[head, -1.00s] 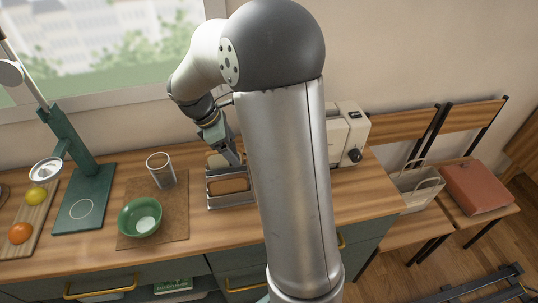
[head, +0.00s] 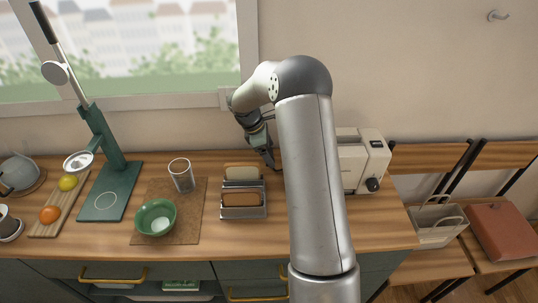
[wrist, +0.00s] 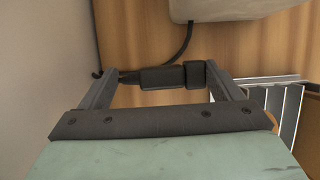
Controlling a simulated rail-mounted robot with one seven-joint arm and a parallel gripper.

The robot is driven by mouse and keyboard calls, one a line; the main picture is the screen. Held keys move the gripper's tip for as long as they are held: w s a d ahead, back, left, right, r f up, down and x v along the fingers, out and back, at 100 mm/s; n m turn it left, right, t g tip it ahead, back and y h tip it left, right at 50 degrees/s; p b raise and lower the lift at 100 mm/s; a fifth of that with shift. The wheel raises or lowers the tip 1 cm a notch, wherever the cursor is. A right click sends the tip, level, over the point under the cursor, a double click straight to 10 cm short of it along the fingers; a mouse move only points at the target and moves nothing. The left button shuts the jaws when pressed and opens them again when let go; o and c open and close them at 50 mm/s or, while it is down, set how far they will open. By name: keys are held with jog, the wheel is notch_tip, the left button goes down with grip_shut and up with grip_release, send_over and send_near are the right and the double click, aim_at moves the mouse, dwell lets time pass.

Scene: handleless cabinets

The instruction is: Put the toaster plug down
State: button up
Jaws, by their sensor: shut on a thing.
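The black toaster plug (wrist: 162,77) shows in the wrist view between my two fingertips, lying crosswise. My gripper (wrist: 163,80) is shut on it. A black cable (wrist: 186,42) runs from the plug toward the pale toaster body (wrist: 205,9). In the head view the cream toaster (head: 362,158) stands at the right of the counter, partly hidden by my arm. My gripper (head: 269,163) is left of the toaster, near the wall at the back of the counter. The plug cannot be made out in the head view. Whether it touches the counter is unclear.
A metal toast rack (head: 243,211) with toast stands just left and in front of my gripper; its bars (wrist: 285,112) show in the wrist view. A glass (head: 182,176) and a green bowl (head: 156,218) are farther left. Wood counter (head: 330,229) is free in front.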

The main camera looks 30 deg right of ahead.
jog(key=shift+w+d+f, duration=0.15)
jog(key=shift+w+f, duration=0.15)
jog(key=shift+f, duration=0.1)
jog(key=shift+w+d+f, duration=0.1)
jog(key=shift+w+f, duration=0.05)
jog(key=shift+f, duration=1.7)
jog(key=o, duration=1)
jog(key=shift+c, duration=0.2)
jog(key=shift+r+p, duration=0.3)
jog(key=shift+p, duration=0.05)
jog(key=b+v, duration=0.1)
jog(key=v, duration=0.6)
jog(key=shift+r, duration=0.1)
